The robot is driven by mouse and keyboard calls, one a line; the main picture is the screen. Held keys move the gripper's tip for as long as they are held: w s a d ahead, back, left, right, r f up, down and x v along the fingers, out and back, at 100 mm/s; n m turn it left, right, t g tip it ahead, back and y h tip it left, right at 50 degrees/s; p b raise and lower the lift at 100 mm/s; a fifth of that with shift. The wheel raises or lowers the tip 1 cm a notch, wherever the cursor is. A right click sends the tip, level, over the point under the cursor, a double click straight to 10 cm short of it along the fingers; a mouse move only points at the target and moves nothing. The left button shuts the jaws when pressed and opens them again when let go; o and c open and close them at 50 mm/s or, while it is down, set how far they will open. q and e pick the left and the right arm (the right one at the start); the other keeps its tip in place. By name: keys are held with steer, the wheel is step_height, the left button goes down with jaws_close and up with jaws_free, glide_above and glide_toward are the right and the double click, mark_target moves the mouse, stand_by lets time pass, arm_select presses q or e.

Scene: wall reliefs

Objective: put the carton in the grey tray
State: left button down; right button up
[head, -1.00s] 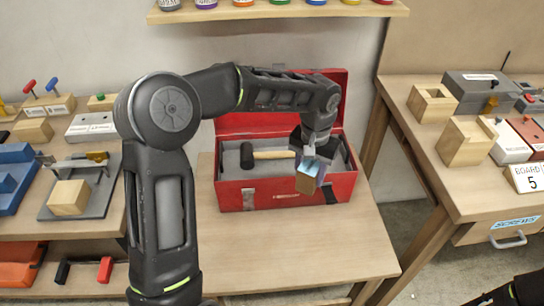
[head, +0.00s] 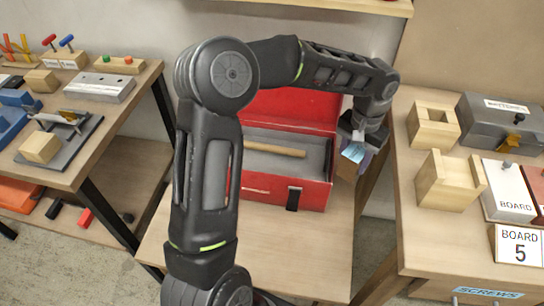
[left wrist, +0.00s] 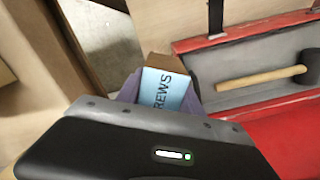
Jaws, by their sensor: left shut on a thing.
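The carton (head: 347,168) is a small brown box with a light blue label. My left gripper (head: 355,147) is shut on it and holds it in the air beside the right end of the red toolbox. In the left wrist view the carton (left wrist: 163,83) sits between the fingers, with the letters "REWS" showing. The only tray-like grey surface I make out is the grey inside (head: 312,150) of the red toolbox, where a mallet lies; I cannot tell if it is the grey tray. My arm hides part of the toolbox. My right gripper is out of view.
The red toolbox (head: 262,190) stands open on the middle table (head: 290,240). A gap separates the tables. The left table (head: 80,172) carries several tools.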

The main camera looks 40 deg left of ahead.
arm_select(q)
steer(key=shift+a, duration=0.15)
steer(key=shift+s+a+r+m, duration=0.1)
steer(key=shift+a+m, duration=0.45)
steer(key=shift+m, duration=0.55)
steer(key=s+a+m+p, duration=0.25)
steer(key=a+m, duration=0.45)
steer(key=m, duration=0.7)
steer(key=m+p, duration=0.2)
steer(key=m, duration=1.2)
glide_above(291, 175)
steer(key=shift+f, duration=0.25)
steer(key=shift+f, duration=3.1)
steer(key=shift+f, duration=1.9)
